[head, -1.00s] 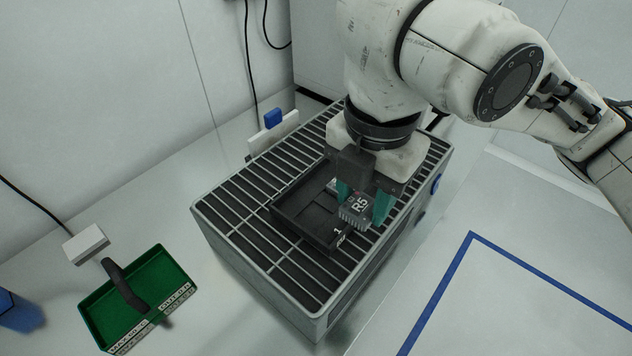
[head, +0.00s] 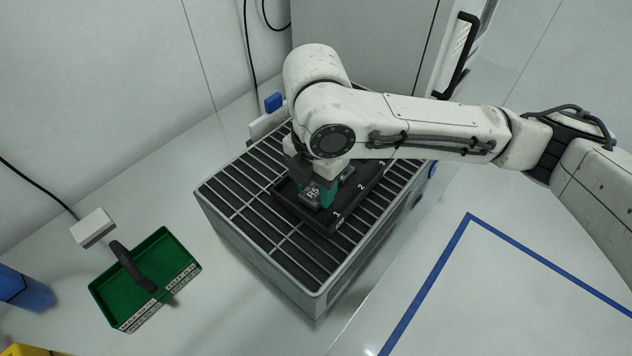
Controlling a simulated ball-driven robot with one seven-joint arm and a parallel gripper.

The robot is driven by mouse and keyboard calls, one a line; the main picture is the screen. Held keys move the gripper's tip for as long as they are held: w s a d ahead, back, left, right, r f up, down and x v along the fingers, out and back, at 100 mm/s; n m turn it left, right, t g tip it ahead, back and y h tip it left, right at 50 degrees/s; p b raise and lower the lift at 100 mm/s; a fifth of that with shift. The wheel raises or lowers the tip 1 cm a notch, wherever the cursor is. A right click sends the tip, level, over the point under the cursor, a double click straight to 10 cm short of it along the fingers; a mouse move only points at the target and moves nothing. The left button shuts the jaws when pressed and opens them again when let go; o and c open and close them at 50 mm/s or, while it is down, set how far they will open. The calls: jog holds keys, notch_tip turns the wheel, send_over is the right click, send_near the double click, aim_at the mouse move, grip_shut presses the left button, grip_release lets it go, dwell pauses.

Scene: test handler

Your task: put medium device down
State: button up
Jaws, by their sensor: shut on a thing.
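The device (head: 312,193) is a small grey block with "R5" printed on its top. My gripper (head: 320,191), with teal fingers, is shut on it. It is at the near left part of a black tray (head: 335,226), beside the number 1. The tray shows the numbers 1, 2 and 3 along its right edge and lies on a slatted grey unit. I cannot tell whether the device touches the tray floor. My arm hides the far part of the tray.
The slatted unit (head: 262,243) has bare slats left of and in front of the tray. A green carrier box (head: 165,255) with a dark handle stands at the left. A white block (head: 92,227) and a blue object (head: 25,289) are farther left. Blue tape (head: 430,285) marks the floor right.

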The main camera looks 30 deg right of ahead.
aim_at(316, 191)
jog(key=shift+f, duration=0.1)
jog(key=shift+s+f+b, duration=0.2)
jog(key=shift+f+b, duration=0.3)
jog(key=shift+f, duration=0.2)
jog(key=o, duration=1)
jog(key=shift+f, duration=0.15)
jog(key=shift+o, duration=0.2)
jog(key=shift+r, duration=0.4)
notch_tip(316, 191, up, 13)
jog(key=shift+w, duration=0.2)
